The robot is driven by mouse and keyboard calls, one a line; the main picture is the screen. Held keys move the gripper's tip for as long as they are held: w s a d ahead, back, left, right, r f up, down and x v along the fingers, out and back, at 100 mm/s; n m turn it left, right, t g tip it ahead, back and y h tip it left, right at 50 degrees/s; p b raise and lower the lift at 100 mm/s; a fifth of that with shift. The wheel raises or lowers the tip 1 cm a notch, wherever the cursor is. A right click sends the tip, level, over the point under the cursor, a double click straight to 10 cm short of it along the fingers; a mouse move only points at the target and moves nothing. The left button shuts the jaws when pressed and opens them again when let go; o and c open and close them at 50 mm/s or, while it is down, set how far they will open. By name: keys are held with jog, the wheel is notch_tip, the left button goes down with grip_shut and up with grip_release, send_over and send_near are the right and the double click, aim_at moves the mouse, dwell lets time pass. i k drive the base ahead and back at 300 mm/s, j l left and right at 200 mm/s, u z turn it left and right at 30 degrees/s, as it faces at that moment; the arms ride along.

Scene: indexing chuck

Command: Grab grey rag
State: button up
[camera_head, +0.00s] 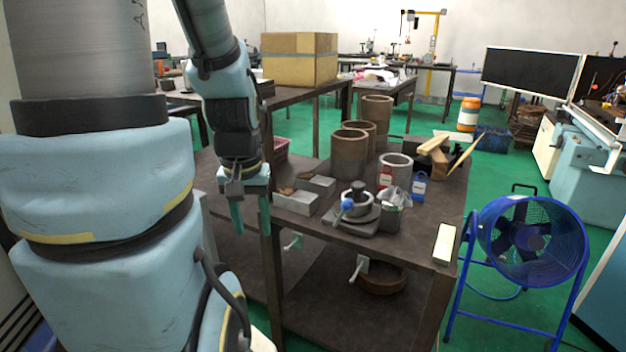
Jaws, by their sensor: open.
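A crumpled light-grey cloth, likely the grey rag (396,196), sits on top of a small dark grey container on the table, right of the indexing chuck (356,206). It is small in view, so its exact folds are unclear. My gripper (251,218) hangs down at the table's left side with two teal fingers spread apart and nothing between them. It is well to the left of the rag, apart from it.
Grey metal blocks (296,202) lie between my gripper and the chuck. Large cylinders (349,153), a red bottle (386,177), a blue bottle (419,186) and wooden pieces stand behind. A pale block (444,244) lies at the right edge. A blue fan (525,240) stands on the floor.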

aim_at(397, 197)
jog(key=k+l+u, duration=0.15)
jog(key=u, duration=0.3)
jog(key=k+l+u, duration=0.2)
jog(key=u, duration=0.25)
jog(key=k+u, duration=0.2)
jog(key=u, duration=0.25)
jog(key=k+l, duration=0.1)
jog(key=k, duration=0.5)
